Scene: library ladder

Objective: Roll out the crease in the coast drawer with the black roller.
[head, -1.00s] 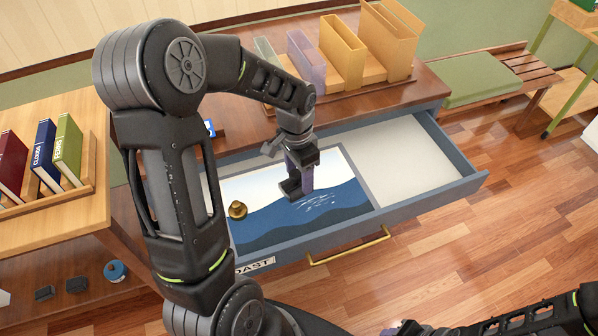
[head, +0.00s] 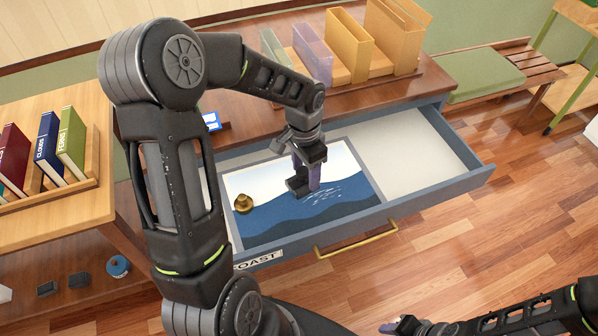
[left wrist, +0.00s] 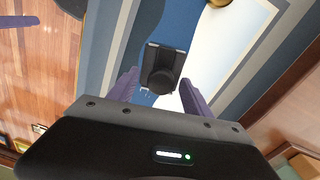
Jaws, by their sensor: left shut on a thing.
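The open coast drawer (head: 424,201) holds a print of blue waves (head: 262,224) with a pale sky. White streaks (head: 326,196), which look like the crease, lie on the blue part just right of my left gripper. My left gripper (head: 309,178) points down over the print. It is shut on the black roller (left wrist: 165,58), which sits between its purple fingers in the left wrist view. I cannot tell whether the roller touches the print. My right gripper (head: 398,326) shows only in part at the bottom edge, and its jaws are unclear.
A brass weight (head: 243,204) sits on the print's left side. The drawer's right part is empty. Upright holders (head: 349,45) stand on the cabinet top behind. Books in a rack (head: 70,145) stand on the left table. A green-cushioned bench (head: 485,75) is at the back right.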

